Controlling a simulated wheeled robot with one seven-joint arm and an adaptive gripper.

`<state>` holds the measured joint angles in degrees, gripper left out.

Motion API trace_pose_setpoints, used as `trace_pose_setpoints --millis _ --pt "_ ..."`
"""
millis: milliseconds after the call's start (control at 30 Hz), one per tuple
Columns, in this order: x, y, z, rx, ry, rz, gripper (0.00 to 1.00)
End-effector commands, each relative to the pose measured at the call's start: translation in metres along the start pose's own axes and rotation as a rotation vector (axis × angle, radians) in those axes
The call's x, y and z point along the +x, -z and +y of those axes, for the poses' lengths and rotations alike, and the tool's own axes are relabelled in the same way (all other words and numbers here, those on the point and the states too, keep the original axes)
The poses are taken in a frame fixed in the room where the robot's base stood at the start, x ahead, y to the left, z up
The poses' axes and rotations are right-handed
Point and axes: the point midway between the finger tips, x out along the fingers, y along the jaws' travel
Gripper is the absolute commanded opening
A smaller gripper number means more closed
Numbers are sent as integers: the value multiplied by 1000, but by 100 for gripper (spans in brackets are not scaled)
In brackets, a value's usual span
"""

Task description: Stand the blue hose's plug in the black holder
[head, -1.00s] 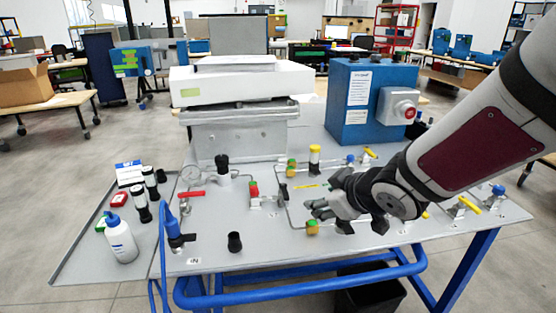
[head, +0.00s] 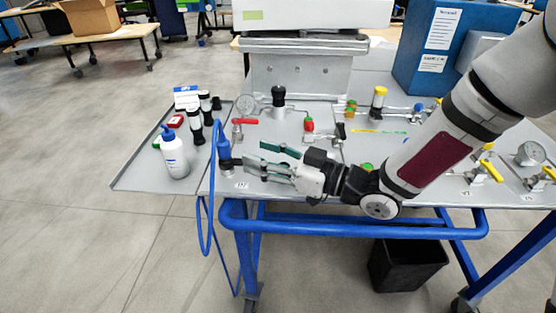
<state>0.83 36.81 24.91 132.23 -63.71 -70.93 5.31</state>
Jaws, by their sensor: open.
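The blue hose's plug (head: 223,142) stands upright in a dark fitting (head: 226,162) near the table's front left corner. The blue hose (head: 210,235) loops down from there past the table's edge. My gripper (head: 255,154) is open and empty, its two fingers pointing left toward the plug. The fingertips are a short way right of the plug and look apart from it.
A white bottle with a blue cap (head: 174,154) and several black-and-white vials (head: 195,127) stand on the side tray (head: 140,172) at left. A red-handled valve (head: 243,122) and a black-knobbed fitting (head: 279,97) stand behind my gripper. A blue rail (head: 350,229) runs along the table's front.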

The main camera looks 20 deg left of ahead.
Motion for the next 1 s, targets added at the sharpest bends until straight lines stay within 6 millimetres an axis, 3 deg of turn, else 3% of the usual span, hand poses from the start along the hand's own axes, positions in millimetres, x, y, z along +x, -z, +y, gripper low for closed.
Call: trace_pose_setpoints --millis 300,500,700,1000 --pt "59 -1 0 -1 2 1 47" --pt "86 -1 0 -1 0 0 47" --pt "99 0 0 0 -1 -1 47" --pt "100 0 1 0 -2 -1 47"
